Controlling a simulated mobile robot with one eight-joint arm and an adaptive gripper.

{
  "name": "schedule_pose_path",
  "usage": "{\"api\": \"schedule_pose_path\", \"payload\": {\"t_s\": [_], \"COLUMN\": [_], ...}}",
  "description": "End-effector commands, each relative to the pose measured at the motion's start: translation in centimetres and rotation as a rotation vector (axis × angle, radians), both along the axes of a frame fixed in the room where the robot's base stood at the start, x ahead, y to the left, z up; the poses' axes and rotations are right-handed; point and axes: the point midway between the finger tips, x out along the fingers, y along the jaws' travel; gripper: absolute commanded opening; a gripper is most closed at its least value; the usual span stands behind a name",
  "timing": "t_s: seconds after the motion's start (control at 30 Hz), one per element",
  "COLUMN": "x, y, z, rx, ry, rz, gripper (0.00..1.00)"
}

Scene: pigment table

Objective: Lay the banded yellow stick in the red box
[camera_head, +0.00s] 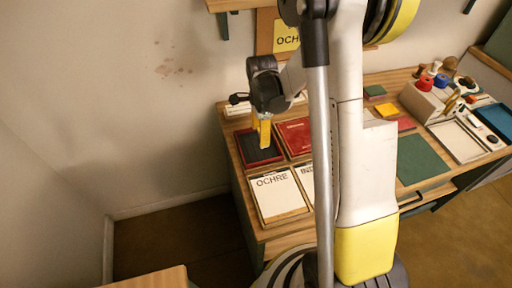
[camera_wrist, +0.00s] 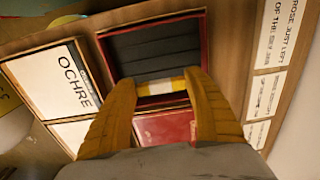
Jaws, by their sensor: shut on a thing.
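The red box (camera_head: 246,161) is a shallow open tray with a red rim and dark inside, at the left end of the table. It fills the upper middle of the wrist view (camera_wrist: 202,50). My gripper (camera_head: 263,140) points down over the box, its yellow fingers reaching toward the dark inside. In the wrist view my gripper (camera_wrist: 166,87) is shut on the banded yellow stick (camera_wrist: 150,90), which shows a pale band and lies across between the fingertips, near the box's lower edge. I cannot tell whether the stick touches the box floor. The head view does not show the stick clearly.
A red panel (camera_head: 297,134) lies right beside the box. A card reading OCHRE (camera_head: 278,196) lies in front. A green mat (camera_head: 421,160), a white tray (camera_head: 458,141) and several tools stand farther right. The wall is close behind the table's left end.

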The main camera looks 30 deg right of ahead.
Motion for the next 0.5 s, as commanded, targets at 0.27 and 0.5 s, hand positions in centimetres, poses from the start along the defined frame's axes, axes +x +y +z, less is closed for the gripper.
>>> {"api": "schedule_pose_path", "payload": {"t_s": [0.27,0.5], "x": [0.1,0.1], "y": [1.4,1.3], "z": [-1.9,-5.0], "rx": [0.000,0.000], "ry": [0.000,0.000], "rz": [0.000,0.000], "gripper": [0.43,0.43]}}
